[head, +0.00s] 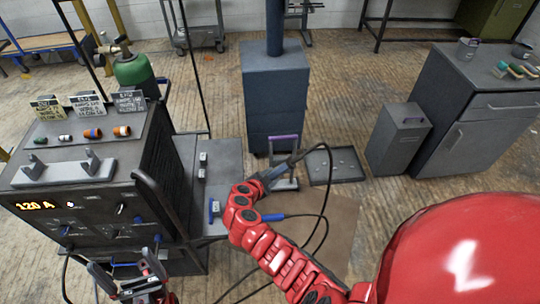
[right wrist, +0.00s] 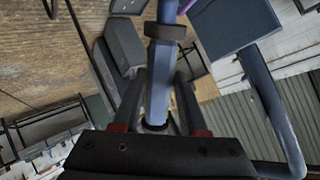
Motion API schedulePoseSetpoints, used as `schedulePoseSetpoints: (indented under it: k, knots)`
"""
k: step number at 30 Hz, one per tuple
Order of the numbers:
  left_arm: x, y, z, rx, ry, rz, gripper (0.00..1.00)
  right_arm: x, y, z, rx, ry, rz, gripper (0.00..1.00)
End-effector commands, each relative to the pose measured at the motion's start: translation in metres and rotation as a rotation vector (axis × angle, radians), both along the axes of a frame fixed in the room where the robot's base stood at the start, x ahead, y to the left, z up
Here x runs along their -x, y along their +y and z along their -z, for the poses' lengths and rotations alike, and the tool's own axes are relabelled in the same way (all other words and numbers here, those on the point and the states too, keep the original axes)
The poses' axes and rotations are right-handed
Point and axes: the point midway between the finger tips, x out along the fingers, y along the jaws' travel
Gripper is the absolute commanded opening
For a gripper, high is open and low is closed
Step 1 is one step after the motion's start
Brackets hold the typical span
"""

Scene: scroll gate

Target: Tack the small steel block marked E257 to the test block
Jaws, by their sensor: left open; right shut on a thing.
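Two small light blocks, one (head: 203,157) behind the other (head: 201,173), sit on the grey bench plate (head: 226,160) right of the welding machine. Their markings are too small to read, and I cannot tell which is E257 or which is the test block. My right gripper (head: 262,182) is shut on a blue-grey torch-like handle (right wrist: 160,85), which has a dark collar and points away from the wrist. A black cable loops near it. My left gripper (head: 132,283) is open and empty, low in front of the welding machine (head: 125,190).
The machine's display reads 120 A; cards (head: 88,105) and coloured cylinders (head: 93,133) stand on top. A purple-handled stand (head: 285,142) and a dark tray (head: 347,165) lie beyond my right gripper. A grey cabinet (head: 480,110) stands right. A blue-handled item (head: 213,208) is at the bench's front.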

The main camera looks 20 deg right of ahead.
Motion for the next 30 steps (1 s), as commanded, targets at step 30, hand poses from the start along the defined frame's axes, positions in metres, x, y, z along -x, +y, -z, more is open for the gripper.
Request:
schedulePoseSetpoints:
  k: [30]
  knots:
    - [0.0, 0.0, 0.022, 0.0, 0.0, 0.0, 1.0, -0.01, 0.05, 0.053, 0.012, -0.013, -0.006, 0.0]
